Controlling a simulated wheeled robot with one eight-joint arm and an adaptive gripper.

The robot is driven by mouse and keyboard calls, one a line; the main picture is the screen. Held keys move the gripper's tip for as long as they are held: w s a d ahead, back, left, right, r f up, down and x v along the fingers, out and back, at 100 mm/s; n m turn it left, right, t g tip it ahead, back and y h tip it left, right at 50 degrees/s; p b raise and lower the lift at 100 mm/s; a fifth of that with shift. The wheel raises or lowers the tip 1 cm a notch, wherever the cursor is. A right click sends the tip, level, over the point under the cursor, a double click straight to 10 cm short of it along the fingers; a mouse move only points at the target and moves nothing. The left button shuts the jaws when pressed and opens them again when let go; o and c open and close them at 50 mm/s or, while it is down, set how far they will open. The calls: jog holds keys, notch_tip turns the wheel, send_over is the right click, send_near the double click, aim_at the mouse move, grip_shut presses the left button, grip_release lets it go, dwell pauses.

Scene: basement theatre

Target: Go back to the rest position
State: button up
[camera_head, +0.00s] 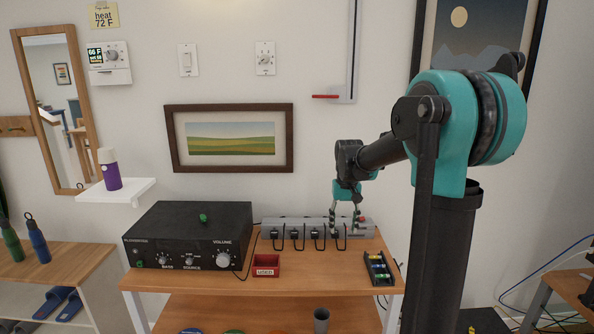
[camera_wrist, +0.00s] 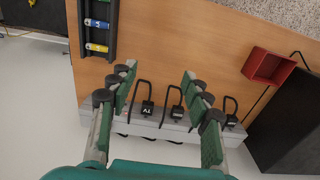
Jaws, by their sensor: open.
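My gripper (camera_head: 345,218) hangs over the right end of the grey power strip (camera_head: 264,233) at the back of the wooden table. In the wrist view my gripper (camera_wrist: 158,78) is open, its green fingers spread apart with nothing between them. Black plugs with cords, one marked TV (camera_wrist: 146,108), show between and beyond the fingers on the strip. Whether the fingertips touch the strip cannot be told. My arm reaches in from the right in the head view.
A black amplifier (camera_head: 188,250) stands on the table's left, with a red box (camera_head: 266,265) beside it. A black battery tray (camera_head: 381,268) lies at the right. The wall with a framed picture (camera_head: 230,107) is close behind. The table's front middle is clear.

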jog(key=s+d+f+t, duration=0.2)
jog(key=s+f, duration=0.4)
jog(key=s, duration=0.6)
jog(key=s+d+f+t, duration=0.2)
jog(key=s+f, duration=0.5)
jog(key=s, duration=0.5)
dwell(0.7)
